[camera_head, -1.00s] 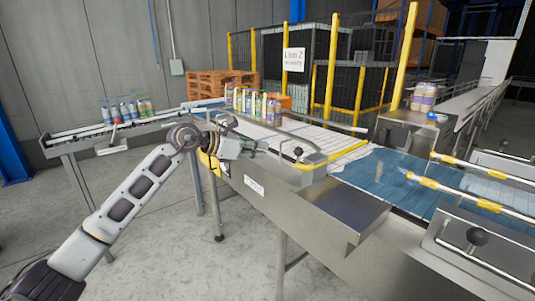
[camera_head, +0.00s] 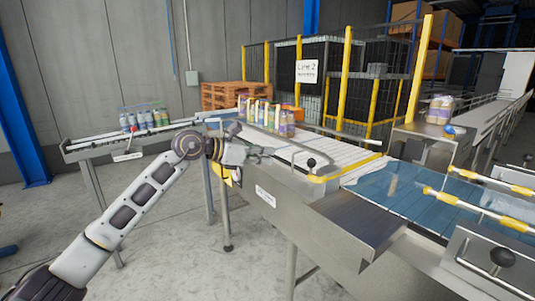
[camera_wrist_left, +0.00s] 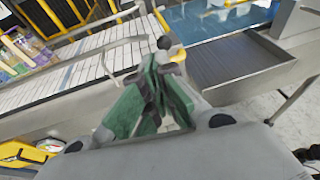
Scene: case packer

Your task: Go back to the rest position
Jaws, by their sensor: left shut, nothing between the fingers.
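My left gripper (camera_head: 262,154) is in front of the near side of the conveyor in the head view, at about the height of its belt. In the left wrist view its green-padded fingers (camera_wrist_left: 155,85) come together at the tips, with nothing held between them. Behind the fingers, in that view, are the white slatted belt and a round black knob (camera_wrist_left: 164,43). My left arm reaches up from the lower left of the head view. My right gripper is not in view.
Several bottles (camera_head: 268,115) stand on the white conveyor (camera_head: 335,152). More bottles (camera_head: 145,118) stand on the left feed table. A metal tray (camera_head: 350,225) juts out at the near side. Pallets (camera_head: 225,95) and a fenced cage (camera_head: 320,80) stand behind. Open floor (camera_head: 170,255) lies around my left arm.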

